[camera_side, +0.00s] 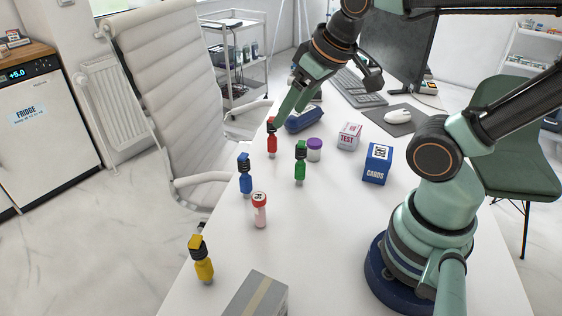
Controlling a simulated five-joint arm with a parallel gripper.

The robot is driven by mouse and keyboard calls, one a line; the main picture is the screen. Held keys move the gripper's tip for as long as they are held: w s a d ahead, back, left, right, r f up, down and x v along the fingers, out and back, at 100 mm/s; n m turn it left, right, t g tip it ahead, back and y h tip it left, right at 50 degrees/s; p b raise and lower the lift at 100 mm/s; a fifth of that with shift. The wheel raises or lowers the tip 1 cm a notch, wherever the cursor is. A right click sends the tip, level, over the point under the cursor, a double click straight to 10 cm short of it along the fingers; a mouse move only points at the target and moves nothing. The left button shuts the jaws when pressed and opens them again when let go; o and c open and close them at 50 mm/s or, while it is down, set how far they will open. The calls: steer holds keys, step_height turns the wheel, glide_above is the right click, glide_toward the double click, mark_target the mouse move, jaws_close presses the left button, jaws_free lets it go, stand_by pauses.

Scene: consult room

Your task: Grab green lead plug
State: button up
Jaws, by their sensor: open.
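The green lead plug (300,168) stands upright on the white desk, with a dark ribbed collar and a green top. My gripper (327,102) is open, above and behind the green plug in the picture, with nothing seen between its jaws. Its long left finger points down and left, its tip close to the top of the red plug (272,143); I cannot tell whether they touch. The other jaw is spread out to the right. A blue plug (246,182) and a yellow plug (204,269) stand nearer the desk's left edge.
A purple-capped jar (315,154) stands just right of the green plug. A red-capped tube (260,215) is in front. A blue case (304,120), TEST box (349,136), CARDS box (377,163) and grey box (256,296) also stand on the desk (325,240). Its middle front is clear.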

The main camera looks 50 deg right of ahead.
steer(key=m+g, duration=0.6)
steer(key=m, duration=0.5)
glide_above(301, 163)
step_height(301, 163, down, 10)
steer(key=shift+w+r, duration=0.1)
steer(key=shift+w, duration=0.05)
step_height(301, 163, down, 7)
steer(key=shift+r, duration=0.2)
steer(key=shift+w+d+f, duration=0.1)
steer(key=shift+d+f, duration=0.05)
steer(key=shift+f, duration=1.25)
steer(key=shift+d+f, duration=0.1)
steer(key=shift+f, duration=1.3)
jaws_close()
